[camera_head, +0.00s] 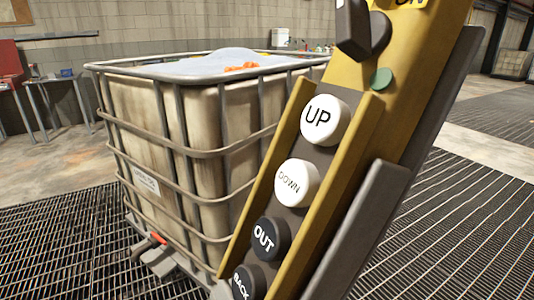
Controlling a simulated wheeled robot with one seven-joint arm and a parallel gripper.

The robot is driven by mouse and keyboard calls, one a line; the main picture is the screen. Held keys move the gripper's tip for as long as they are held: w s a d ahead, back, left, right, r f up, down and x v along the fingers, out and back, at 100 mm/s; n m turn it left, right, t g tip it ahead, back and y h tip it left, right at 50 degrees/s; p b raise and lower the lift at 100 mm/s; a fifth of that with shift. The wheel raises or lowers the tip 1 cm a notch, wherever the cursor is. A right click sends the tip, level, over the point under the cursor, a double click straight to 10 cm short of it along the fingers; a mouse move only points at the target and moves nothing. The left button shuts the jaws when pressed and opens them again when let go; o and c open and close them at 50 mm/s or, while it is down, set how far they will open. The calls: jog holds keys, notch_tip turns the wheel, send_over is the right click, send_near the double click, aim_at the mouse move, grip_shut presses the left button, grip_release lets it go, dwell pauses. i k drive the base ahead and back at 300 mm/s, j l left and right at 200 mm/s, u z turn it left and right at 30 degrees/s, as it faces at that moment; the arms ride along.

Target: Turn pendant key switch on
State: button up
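The yellow pendant (358,165) fills the right half of the head view, very close and tilted, its top leaning right. A dark key switch (362,28) with a protruding handle sits near its top, cut off by the upper frame edge. A yellow label (408,3) ending in "ON" is partly visible beside it. Below are a small green round part (381,79), a white UP button (325,120), a white DOWN button (297,184), a black OUT button (270,239) and a black BACK button (247,281). My gripper is not in view.
A caged liquid tank (200,130) stands behind the pendant at left, with orange items on its top. Metal grating (60,245) covers the floor. A workbench (45,85) stands at the far left. Open grating lies at the right (460,215).

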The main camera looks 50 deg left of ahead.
aim_at(362, 32)
jog(key=u, duration=1.05)
